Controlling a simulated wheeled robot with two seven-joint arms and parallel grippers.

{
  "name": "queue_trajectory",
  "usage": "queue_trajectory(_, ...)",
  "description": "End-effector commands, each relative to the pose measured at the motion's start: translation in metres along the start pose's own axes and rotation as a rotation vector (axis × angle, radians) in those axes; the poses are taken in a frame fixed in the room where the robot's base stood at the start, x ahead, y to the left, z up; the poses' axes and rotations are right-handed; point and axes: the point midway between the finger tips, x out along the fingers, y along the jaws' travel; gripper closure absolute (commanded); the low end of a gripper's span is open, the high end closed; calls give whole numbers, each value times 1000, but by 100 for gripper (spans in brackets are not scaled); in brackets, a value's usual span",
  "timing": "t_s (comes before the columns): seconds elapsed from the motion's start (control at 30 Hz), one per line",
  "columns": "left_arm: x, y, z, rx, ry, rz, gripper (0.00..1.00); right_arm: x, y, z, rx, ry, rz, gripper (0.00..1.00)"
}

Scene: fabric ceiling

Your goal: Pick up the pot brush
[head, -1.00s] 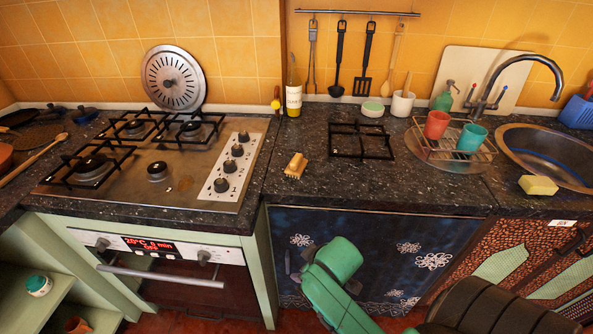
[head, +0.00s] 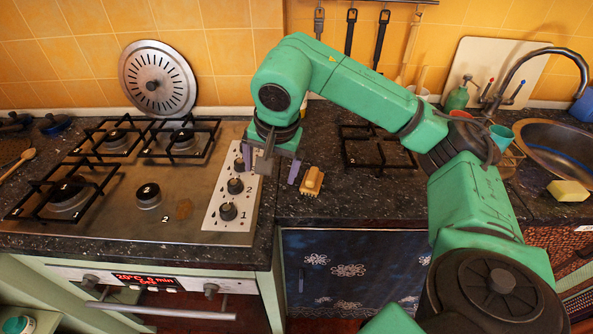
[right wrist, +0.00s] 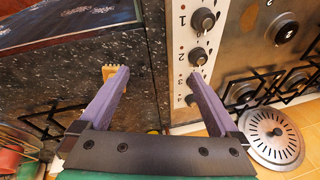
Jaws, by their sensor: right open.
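The pot brush (head: 312,181) is a small tan wooden brush lying on the dark speckled counter (head: 330,214), just right of the stove. My right gripper (head: 279,166) is above the counter's left edge by the stove knobs, to the left of the brush, open and empty with its jaws pointing down. In the right wrist view the two purple fingers (right wrist: 159,74) are spread wide. There the brush (right wrist: 108,71) shows beside the left finger's tip, outside the jaws and partly hidden by that finger. My left gripper is not in view.
The gas stove (head: 105,222) with knobs and black grates is left of the brush. A black trivet (head: 365,153) lies behind it to the right. A yellow sponge (head: 568,191) is by the sink (head: 566,150). The counter right of the brush is clear.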

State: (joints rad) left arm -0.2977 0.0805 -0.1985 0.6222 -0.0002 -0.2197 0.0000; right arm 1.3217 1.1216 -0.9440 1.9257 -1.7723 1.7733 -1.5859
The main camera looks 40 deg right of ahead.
Motion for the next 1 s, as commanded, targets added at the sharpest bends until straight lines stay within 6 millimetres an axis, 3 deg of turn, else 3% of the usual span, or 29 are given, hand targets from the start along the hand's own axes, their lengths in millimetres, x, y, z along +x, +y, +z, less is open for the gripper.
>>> queue_trajectory(0.03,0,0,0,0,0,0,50,-11,23,-28,8,86,90,3)
queue_trajectory(0.13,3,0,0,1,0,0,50,-21,54,-54,20,166,211,3)
queue_trajectory(0.23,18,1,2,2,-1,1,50,-5,64,-59,22,176,240,3)
queue_trajectory(0.37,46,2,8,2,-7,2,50,33,73,-62,21,171,238,3)
queue_trajectory(0.4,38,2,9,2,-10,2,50,34,74,-66,22,172,239,3)
queue_trajectory(0.9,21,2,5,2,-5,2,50,108,98,-81,20,173,233,3)
queue_trajectory(1.0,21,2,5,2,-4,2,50,112,98,-81,19,174,230,3)
